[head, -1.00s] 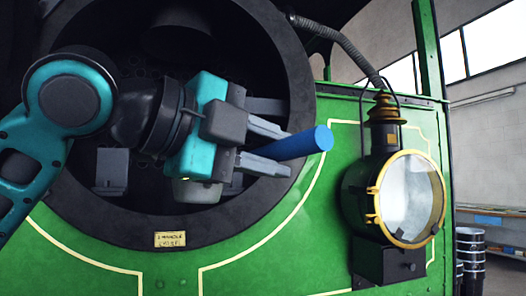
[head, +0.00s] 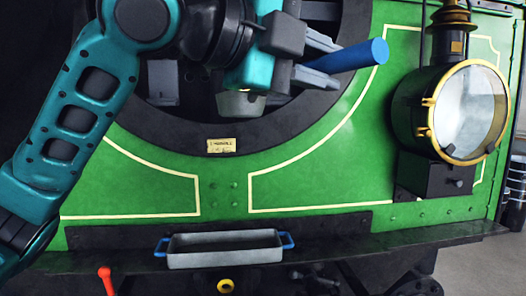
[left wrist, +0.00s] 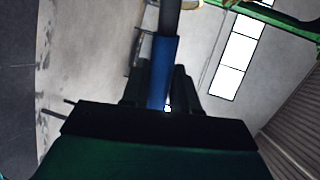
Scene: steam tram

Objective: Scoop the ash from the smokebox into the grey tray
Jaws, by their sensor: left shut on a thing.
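My left gripper (head: 325,66) is shut on a blue cylindrical handle (head: 354,56) in front of the smokebox opening. In the left wrist view the blue handle (left wrist: 163,75) leads into a dark grey shaft (left wrist: 169,18); the tool's far end is not visible. The smokebox (head: 280,114) is a round dark opening with a broad black rim, largely hidden by my arm and cut by the top edge. No ash can be made out. The grey tray (head: 225,260), with blue end handles, sits on the ledge below; no ash shows in it. My right gripper is not in view.
A brass-rimmed lamp (head: 465,112) projects from the green front at right. A small plate (head: 221,145) is on the lower rim. The black ledge (head: 345,245) is clear right of the tray. A red-knobbed lever (head: 106,280) stands below left.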

